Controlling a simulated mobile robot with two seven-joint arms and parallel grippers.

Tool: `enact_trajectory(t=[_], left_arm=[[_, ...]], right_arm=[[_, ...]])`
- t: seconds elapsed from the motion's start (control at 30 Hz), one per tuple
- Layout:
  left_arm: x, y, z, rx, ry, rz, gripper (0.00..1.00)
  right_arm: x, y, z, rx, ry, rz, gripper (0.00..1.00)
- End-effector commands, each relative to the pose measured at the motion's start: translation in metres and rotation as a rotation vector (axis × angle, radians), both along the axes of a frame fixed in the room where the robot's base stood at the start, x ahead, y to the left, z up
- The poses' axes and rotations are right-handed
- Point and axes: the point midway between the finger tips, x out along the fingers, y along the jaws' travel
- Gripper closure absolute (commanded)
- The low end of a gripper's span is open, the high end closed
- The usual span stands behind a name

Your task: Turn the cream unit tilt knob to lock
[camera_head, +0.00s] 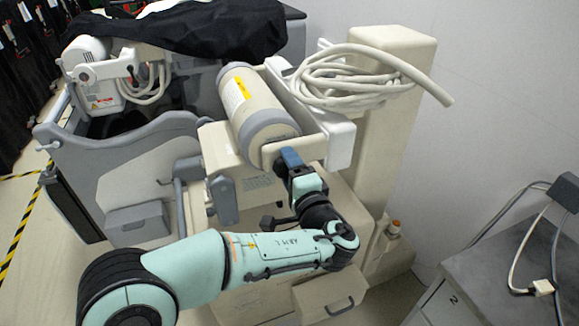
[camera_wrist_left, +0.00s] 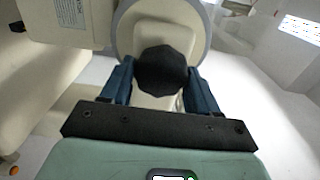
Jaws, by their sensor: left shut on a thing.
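The cream unit (camera_head: 395,140) stands in the middle to right of the head view, with a cream cylinder (camera_head: 248,100) with grey bands mounted near its top. The tilt knob (camera_wrist_left: 162,70) is black and faceted, and sits at the near end of the cylinder in the left wrist view. My left gripper (camera_head: 288,158) is at that end of the cylinder. Its two blue fingers (camera_wrist_left: 160,84) are on either side of the knob and shut on it. In the head view the gripper hides the knob. My right gripper is not in view.
A grey cart (camera_head: 125,170) with a black cover (camera_head: 205,28) stands to the left. A grey-topped cabinet (camera_head: 500,270) with cables is at the lower right. The wall is close on the right.

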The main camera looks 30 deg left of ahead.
Motion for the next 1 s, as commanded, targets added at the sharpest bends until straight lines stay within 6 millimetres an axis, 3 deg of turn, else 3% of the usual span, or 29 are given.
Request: enact_trajectory(t=[0.6,1.0], left_arm=[[-0.001,0.000,-0.002,0.363,0.425,0.000,0.70],[-0.001,0.000,-0.004,0.491,0.575,-0.002,0.70]], right_arm=[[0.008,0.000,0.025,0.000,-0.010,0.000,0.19],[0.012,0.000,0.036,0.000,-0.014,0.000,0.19]])
